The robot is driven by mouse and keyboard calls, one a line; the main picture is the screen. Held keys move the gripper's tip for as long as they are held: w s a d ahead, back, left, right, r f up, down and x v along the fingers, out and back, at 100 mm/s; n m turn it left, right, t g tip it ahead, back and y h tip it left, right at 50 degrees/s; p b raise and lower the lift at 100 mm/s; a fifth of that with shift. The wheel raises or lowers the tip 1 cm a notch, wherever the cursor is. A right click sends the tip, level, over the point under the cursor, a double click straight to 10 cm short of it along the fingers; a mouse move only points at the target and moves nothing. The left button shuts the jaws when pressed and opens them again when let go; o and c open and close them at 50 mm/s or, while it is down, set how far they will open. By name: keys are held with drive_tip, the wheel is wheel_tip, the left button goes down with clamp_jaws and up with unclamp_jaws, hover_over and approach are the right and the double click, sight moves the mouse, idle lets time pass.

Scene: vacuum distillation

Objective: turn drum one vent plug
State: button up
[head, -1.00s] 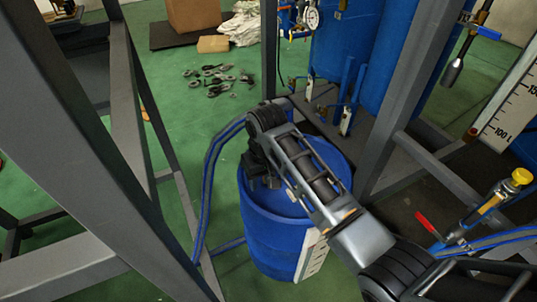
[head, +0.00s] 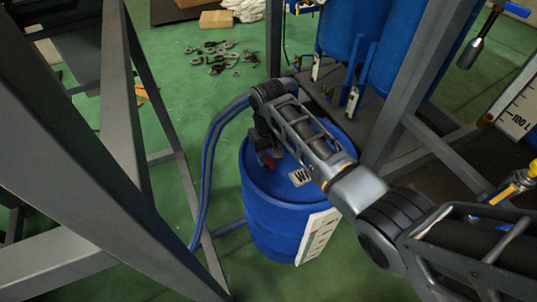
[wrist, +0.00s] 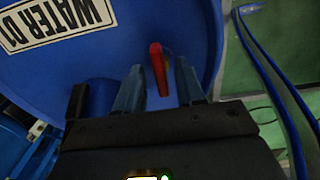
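The blue drum (head: 285,225), labelled WATER 01, stands upright on the green floor inside the frame. Its label (head: 301,177) also shows in the wrist view (wrist: 58,22). A red handle-like piece, apparently the vent plug (wrist: 158,68), is on the drum top near the rim. A bit of red also shows by my gripper (head: 265,158) in the head view. In the wrist view my gripper (wrist: 159,84) is open, one finger on each side of the red piece, with visible gaps. I cannot tell how far down the fingers reach beside it.
Grey frame posts (head: 425,80) stand close on both sides of the drum. Blue hoses (head: 208,165) run down left of it. Taller blue tanks (head: 350,45) stand behind. Several metal fittings (head: 218,55) lie on the floor at the back.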

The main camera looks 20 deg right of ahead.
drive_tip(key=shift+c, duration=0.3)
clamp_jaws()
drive_tip(key=shift+n+p, duration=0.3)
drive_tip(key=n+p, duration=0.2)
drive_tip(key=n, duration=0.1)
drive_tip(key=shift+r+n, duration=0.15)
drive_tip(key=shift+n, duration=0.25)
drive_tip(key=n+p, duration=0.2)
drive_tip(key=n, duration=0.4)
drive_tip(key=n+p, duration=0.1)
drive_tip(key=n, duration=0.5)
drive_tip(key=shift+n+p, duration=0.3)
drive_tip(key=shift+n, duration=0.1)
drive_tip(key=n, duration=0.6)
drive_tip(key=shift+n, duration=0.4)
